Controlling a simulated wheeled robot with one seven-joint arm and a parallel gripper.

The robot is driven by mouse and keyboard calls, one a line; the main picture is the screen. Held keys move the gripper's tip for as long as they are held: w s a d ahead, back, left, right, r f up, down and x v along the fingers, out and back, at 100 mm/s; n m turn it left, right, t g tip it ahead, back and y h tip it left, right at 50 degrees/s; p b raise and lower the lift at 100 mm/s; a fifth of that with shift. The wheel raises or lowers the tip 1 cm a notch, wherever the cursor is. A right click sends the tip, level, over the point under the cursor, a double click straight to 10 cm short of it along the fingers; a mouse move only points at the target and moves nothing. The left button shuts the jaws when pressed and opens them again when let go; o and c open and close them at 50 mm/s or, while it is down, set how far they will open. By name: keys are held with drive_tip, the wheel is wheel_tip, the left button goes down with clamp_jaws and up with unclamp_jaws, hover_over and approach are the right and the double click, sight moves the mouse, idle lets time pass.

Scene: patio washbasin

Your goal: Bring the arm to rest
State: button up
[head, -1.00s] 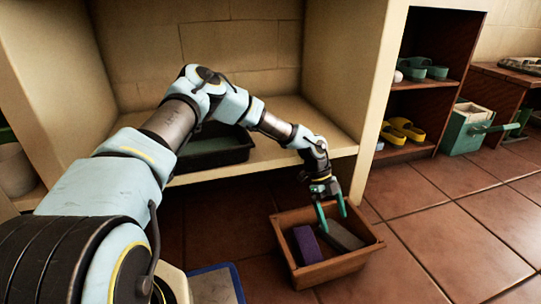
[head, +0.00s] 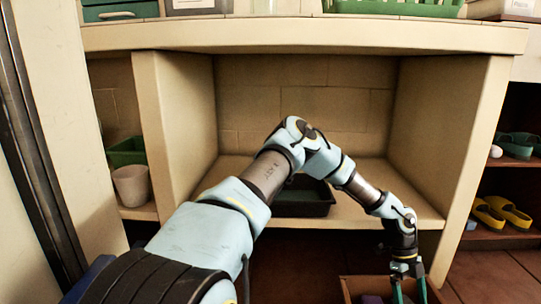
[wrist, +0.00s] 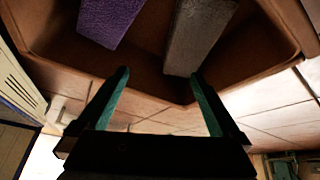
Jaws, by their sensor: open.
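My gripper (head: 409,291) is at the lower right of the head view, pointing down over a brown wooden box (head: 352,283). In the wrist view its two green fingers (wrist: 160,90) are apart with nothing between them. The fingertips overlap the near wall of the box (wrist: 140,76) in that view. A purple block (wrist: 108,18) and a grey block (wrist: 200,35) lie inside the box, apart from the fingers. My arm stretches from the lower left, bends up at the elbow and comes down to the box.
A cream washbasin unit (head: 300,37) fills the middle, its shelf (head: 350,212) behind my arm holding a black tray (head: 290,204). A beige pot (head: 131,185) stands at left. Yellow clogs (head: 502,213) and green sandals (head: 515,145) sit on a rack at right.

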drive_tip(key=w+a+r+n+t+y+p, duration=0.15)
drive_tip(key=w+a+r+n+p, duration=0.25)
drive_tip(key=a+r+n, duration=0.55)
drive_tip(key=w+a+r+n+t+p, duration=0.2)
drive_tip(key=w+a+r+n+p, duration=0.15)
drive_tip(key=a+r, duration=0.95)
drive_tip(key=s+a+r+n+t+p, duration=0.2)
drive_tip(key=s+a+r+n+p, duration=0.1)
drive_tip(key=a+r+n, duration=0.7)
drive_tip(key=s+a+r+n+t+p, duration=0.1)
drive_tip(key=s+a+r+n+p, duration=0.2)
drive_tip(key=a+r+n, duration=0.7)
wheel_tip(320, 180, up, 34)
drive_tip(key=a+m+p, duration=0.1)
drive_tip(key=m+p, duration=0.2)
drive_tip(key=p, duration=3.4)
drive_tip(key=shift+a+r, duration=0.2)
drive_tip(key=shift+r, duration=0.05)
